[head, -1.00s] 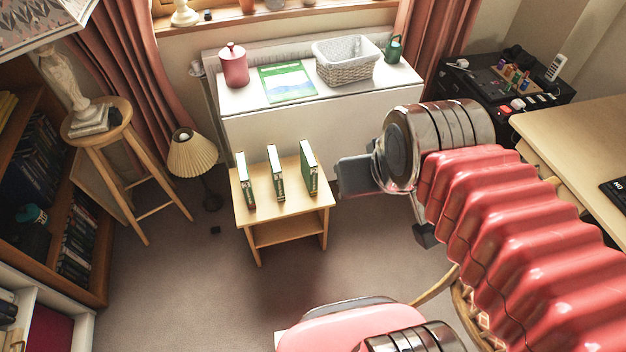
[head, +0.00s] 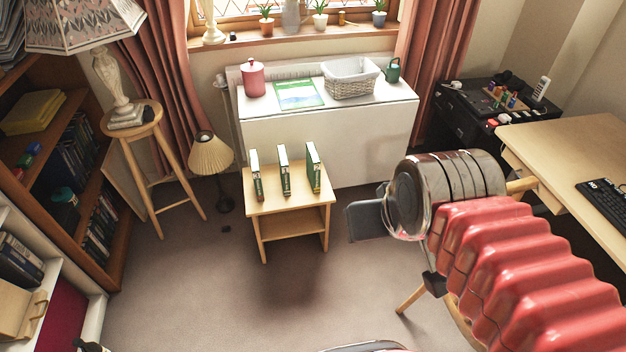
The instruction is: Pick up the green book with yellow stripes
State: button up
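Three green books with pale page edges stand upright and apart on a small light wood table (head: 290,199) in the middle of the view. They are the left book (head: 256,176), the middle book (head: 284,171) and the right book (head: 314,168). The left spine shows some yellowish marking, but the stripes are too small to tell apart surely. My gripper (head: 366,221) is at the end of my red arm, to the right of the small table and apart from the books. Only a grey flat part of it shows, so its opening is hidden.
A white cabinet (head: 325,145) stands behind the table, holding a pink canister (head: 252,78), a wicker basket (head: 350,80) and a flat green booklet (head: 298,93). A pleated lamp (head: 210,152) and a wooden stool (head: 150,122) stand left. A desk (head: 570,150) is right. Carpet in front is clear.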

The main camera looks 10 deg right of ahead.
aim_at(313, 162)
jog(key=k, duration=0.6)
jog(key=u, duration=0.95)
jog(key=i, duration=2)
jog(key=z, duration=0.45)
